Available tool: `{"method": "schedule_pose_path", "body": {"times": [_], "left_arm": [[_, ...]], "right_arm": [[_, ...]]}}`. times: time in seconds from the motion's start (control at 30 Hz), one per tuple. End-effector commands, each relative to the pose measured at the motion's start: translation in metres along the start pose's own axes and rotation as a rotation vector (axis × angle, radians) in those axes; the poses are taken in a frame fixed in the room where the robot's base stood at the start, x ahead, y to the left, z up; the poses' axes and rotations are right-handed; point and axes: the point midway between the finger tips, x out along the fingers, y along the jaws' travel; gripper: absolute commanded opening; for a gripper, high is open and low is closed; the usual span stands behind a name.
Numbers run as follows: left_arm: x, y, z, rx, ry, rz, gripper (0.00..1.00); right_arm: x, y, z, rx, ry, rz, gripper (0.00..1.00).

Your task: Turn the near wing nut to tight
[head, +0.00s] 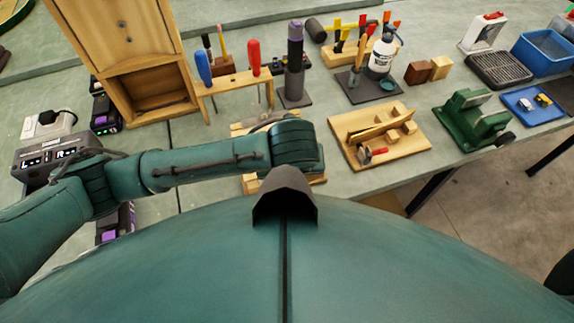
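I can make out no wing nut in the head view. My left arm comes in from the left and reaches over the bench to a wooden piece (250,186), which shows only at its edges around the arm. The arm's end covers the middle of that piece, and my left gripper is hidden. The lower part of the view is filled by my own teal body.
A wooden board with blocks (418,149) lies right of my arm, with a green clamp-like device (472,118) beyond it. A screwdriver rack (232,84) and wooden cabinet (150,100) stand behind. A grey device (50,158) stands at left. Bare bench shows beside the board.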

Motion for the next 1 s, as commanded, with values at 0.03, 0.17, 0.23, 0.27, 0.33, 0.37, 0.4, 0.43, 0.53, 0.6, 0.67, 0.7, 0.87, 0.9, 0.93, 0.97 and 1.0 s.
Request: {"method": "schedule_pose_path", "body": {"times": [0.03, 0.17, 0.23, 0.27, 0.33, 0.37, 0.4, 0.43, 0.53, 0.6, 0.67, 0.7, 0.87, 0.9, 0.93, 0.97, 1.0], "left_arm": [[0.0032, -0.0008, -0.0003, -0.001, 0.000, -0.003, 0.34], [0.0067, -0.0004, -0.0003, -0.001, 0.001, 0.000, 0.34], [0.0070, -0.0004, -0.0003, -0.001, 0.001, 0.000, 0.34], [0.0070, -0.0004, -0.0002, -0.001, 0.001, 0.000, 0.34], [0.0069, -0.0004, -0.0002, -0.001, 0.001, 0.000, 0.34], [0.0068, -0.0004, -0.0002, -0.001, 0.001, 0.000, 0.34], [0.0068, -0.0004, -0.0002, -0.001, 0.001, 0.000, 0.31], [0.0068, -0.0004, -0.0002, -0.001, 0.001, 0.000, 0.29], [0.0066, -0.0003, -0.0002, -0.001, 0.001, 0.000, 0.21], [0.0066, -0.0003, -0.0002, -0.001, 0.001, 0.000, 0.15], [0.0065, -0.0003, -0.0002, -0.001, 0.001, 0.000, 0.10], [0.0065, -0.0003, -0.0002, -0.001, 0.000, 0.000, 0.07], [0.0065, -0.0003, -0.0001, -0.001, 0.000, 0.000, 0.00], [0.0065, -0.0003, -0.0001, -0.001, 0.000, 0.000, 0.00], [0.0065, -0.0004, -0.0001, -0.001, 0.000, 0.000, 0.00], [0.0065, -0.0004, -0.0001, -0.001, 0.000, 0.000, 0.00], [0.0065, -0.0004, -0.0001, 0.000, 0.000, 0.000, 0.00]], "right_arm": [[-0.0004, 0.0000, -0.0005, -0.001, 0.000, 0.000, 0.50], [-0.0003, 0.0000, -0.0004, -0.001, 0.000, 0.000, 0.50], [-0.0001, 0.0000, 0.0000, -0.001, -0.001, 0.000, 0.50], [-0.0001, 0.0000, 0.0003, -0.001, -0.001, 0.000, 0.50], [0.0001, -0.0001, 0.0008, -0.001, -0.002, 0.000, 0.50], [0.0002, -0.0001, 0.0010, -0.001, -0.003, 0.000, 0.50], [0.0003, -0.0001, 0.0011, -0.001, -0.003, 0.000, 0.50], [0.0003, -0.0001, 0.0012, -0.001, -0.003, 0.000, 0.50], [0.0004, -0.0001, 0.0012, -0.001, -0.003, 0.000, 0.50], [0.0005, -0.0001, 0.0010, -0.001, -0.003, 0.000, 0.50], [0.0006, -0.0001, 0.0009, -0.001, -0.003, 0.000, 0.50], [0.0006, -0.0001, 0.0009, -0.001, -0.003, 0.000, 0.50], [0.0007, -0.0001, 0.0009, -0.001, -0.003, 0.000, 0.50], [0.0007, -0.0001, 0.0008, -0.001, -0.003, 0.000, 0.50], [0.0007, -0.0001, 0.0008, -0.001, -0.003, 0.000, 0.50], [0.0007, -0.0002, 0.0008, -0.001, -0.003, 0.000, 0.50], [0.0007, -0.0002, 0.0008, -0.001, -0.003, 0.000, 0.50]]}}
